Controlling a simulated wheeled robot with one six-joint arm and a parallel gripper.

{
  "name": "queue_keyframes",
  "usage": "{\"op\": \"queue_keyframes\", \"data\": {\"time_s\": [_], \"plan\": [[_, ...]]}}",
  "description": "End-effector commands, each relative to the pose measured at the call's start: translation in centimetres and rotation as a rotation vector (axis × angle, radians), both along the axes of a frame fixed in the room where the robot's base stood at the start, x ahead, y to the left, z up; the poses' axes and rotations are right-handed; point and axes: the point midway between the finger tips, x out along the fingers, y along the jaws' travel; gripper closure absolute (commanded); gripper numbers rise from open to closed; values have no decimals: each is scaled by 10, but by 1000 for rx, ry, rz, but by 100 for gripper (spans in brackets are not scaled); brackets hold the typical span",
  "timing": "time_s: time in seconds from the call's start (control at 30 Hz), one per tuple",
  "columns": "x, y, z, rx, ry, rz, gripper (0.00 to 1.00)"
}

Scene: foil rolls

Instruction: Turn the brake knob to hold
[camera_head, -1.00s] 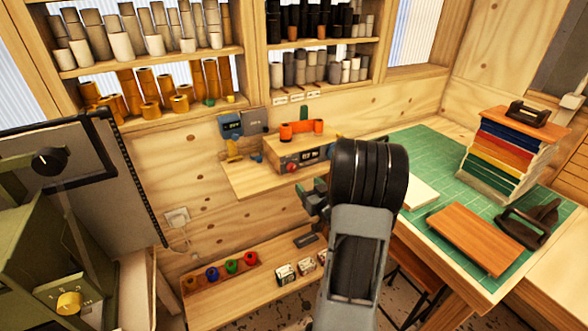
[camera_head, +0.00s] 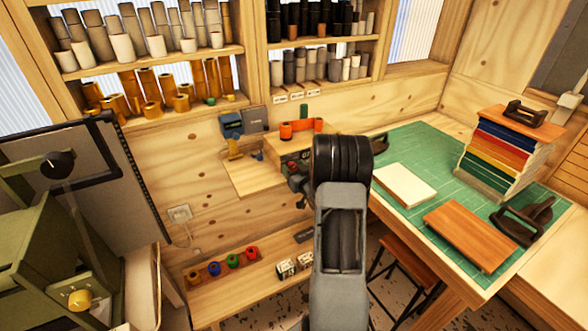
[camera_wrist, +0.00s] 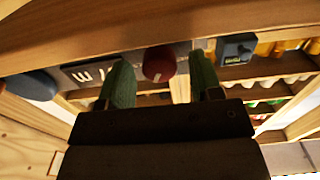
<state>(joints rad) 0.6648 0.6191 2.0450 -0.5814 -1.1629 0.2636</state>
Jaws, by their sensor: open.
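A round red knob (camera_wrist: 159,64) with a pale mark sits on a grey lettered panel (camera_wrist: 88,72) in the wrist view. My gripper (camera_wrist: 161,72) is open, with one green finger on each side of the red knob; I cannot tell whether they touch it. A blue round part (camera_wrist: 33,86) is at the left of the panel. No label naming the brake is readable. In the head view my gripper (camera_head: 298,184) is at the front of the wooden box (camera_head: 284,146), and my arm hides much of the panel.
Orange rolls (camera_head: 302,128) stand on the box. A wooden shelf (camera_head: 250,180) juts out to its left, with a blue device (camera_head: 243,122) behind. A green cutting mat (camera_head: 400,150) covers the right table. A green machine with a yellow knob (camera_head: 80,300) stands at the left.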

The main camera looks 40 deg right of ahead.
Motion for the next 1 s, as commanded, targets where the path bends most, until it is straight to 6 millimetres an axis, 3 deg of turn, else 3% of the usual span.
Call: {"op": "queue_keyframes", "data": {"time_s": [0.07, 0.53, 0.77, 1.0], "plan": [[0, 0, 0, 0, 0, 0, 43], [0, 0, 0, 0, 0, 1, 88], [0, 0, -1, 25, -3, 1, 89], [0, 0, -2, 154, -22, 1, 89]]}}
